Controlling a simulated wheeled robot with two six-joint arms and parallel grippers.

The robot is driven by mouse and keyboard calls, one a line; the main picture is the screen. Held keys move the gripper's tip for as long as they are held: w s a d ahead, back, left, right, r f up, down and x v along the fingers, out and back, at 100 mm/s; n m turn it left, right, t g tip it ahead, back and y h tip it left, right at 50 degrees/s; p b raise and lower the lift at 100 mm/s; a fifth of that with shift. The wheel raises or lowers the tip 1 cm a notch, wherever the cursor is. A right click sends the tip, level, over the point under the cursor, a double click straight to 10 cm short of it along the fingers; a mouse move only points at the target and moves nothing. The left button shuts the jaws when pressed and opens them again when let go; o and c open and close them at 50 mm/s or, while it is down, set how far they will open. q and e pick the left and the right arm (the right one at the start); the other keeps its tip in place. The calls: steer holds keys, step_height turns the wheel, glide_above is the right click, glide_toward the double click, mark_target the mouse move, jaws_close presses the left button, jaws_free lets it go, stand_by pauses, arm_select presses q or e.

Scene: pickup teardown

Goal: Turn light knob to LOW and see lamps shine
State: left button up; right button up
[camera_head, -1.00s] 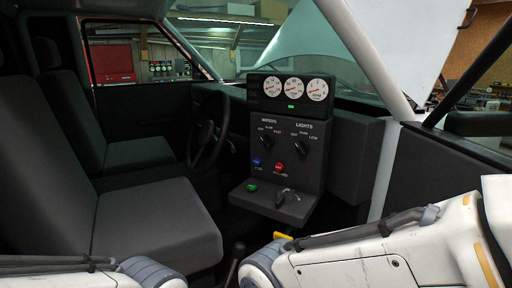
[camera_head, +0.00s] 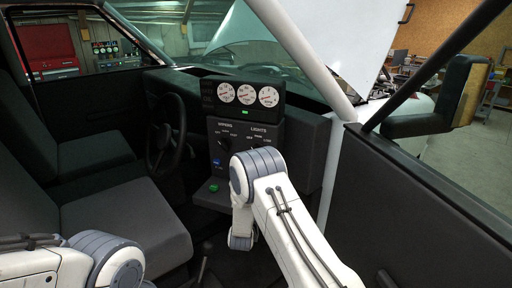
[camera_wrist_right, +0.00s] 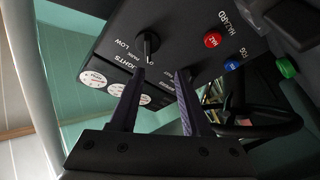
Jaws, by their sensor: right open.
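The light knob (camera_wrist_right: 147,45) is a black dial on the dark panel (camera_wrist_right: 185,25), near the words LIGHTS, PARK and LOW. In the head view the LIGHTS label shows, but the dial is mostly behind my right arm. My right gripper (camera_wrist_right: 160,72) is open, its two dark fingers pointing at the panel. The knob shows just past the fingertips, nearer the left finger in the right wrist view. I cannot tell whether they touch, nor which setting the knob points to. No lamps can be made out. My left gripper is outside the views.
A red HAZARD button (camera_wrist_right: 213,40), a blue FOG button (camera_wrist_right: 232,66) and a green button (camera_wrist_right: 287,67) sit near the knob. Gauges (camera_head: 247,95) top the panel. The steering wheel (camera_head: 165,137) is left of it, the door (camera_head: 405,220) at the right.

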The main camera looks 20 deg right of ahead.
steer(key=w+d+r+h+p, duration=0.1)
steer(key=w+d+r+p, duration=0.2)
steer(key=w, duration=0.5)
steer(key=d+p, duration=0.1)
steer(key=d, duration=0.1)
steer(key=shift+w+d+r+p, duration=0.15)
steer(key=shift+d+p, duration=0.25)
jaws_close()
